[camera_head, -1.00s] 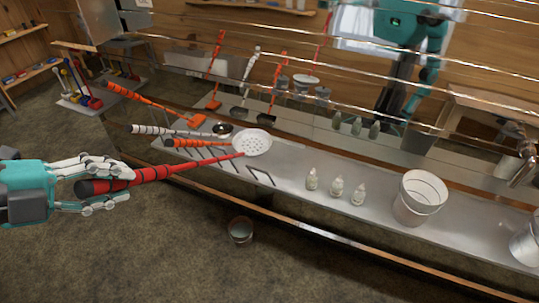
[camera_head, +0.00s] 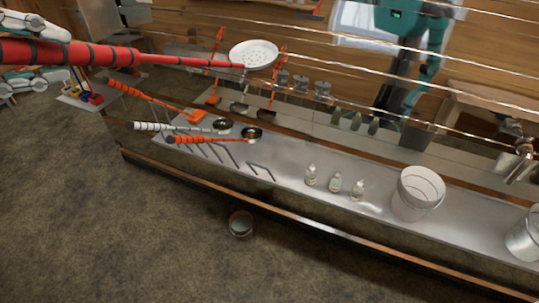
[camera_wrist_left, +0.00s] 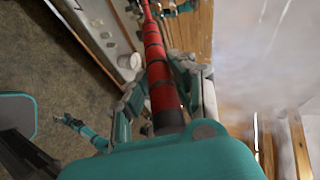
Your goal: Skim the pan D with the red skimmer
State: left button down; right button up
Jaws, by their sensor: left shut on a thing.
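My left gripper (camera_head: 36,52) is shut on the thick red handle of the red skimmer (camera_head: 120,57). The skimmer is raised, its round perforated white head (camera_head: 254,54) above and behind the metal counter, in front of the shiny back wall. In the left wrist view the red handle (camera_wrist_left: 158,75) runs up and away from my left gripper (camera_wrist_left: 160,95); the skimmer head is not clear there. I cannot tell which surface is pan D; no label is readable. In the left wrist view a small teal arm end (camera_wrist_left: 68,121), perhaps my right gripper, is too small to read.
Other skimmers and ladles with orange (camera_head: 205,139) and white (camera_head: 160,127) handles lie at the counter's left end. Small bottles (camera_head: 335,183) and a white bucket (camera_head: 417,193) stand on the metal counter (camera_head: 290,177). A small bucket (camera_head: 241,224) is on the floor.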

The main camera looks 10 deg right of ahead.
pick_arm(q)
notch_tip(320, 180, up, 12)
jog(key=shift+r+t+h, duration=0.2)
jog(key=shift+t+h, duration=0.1)
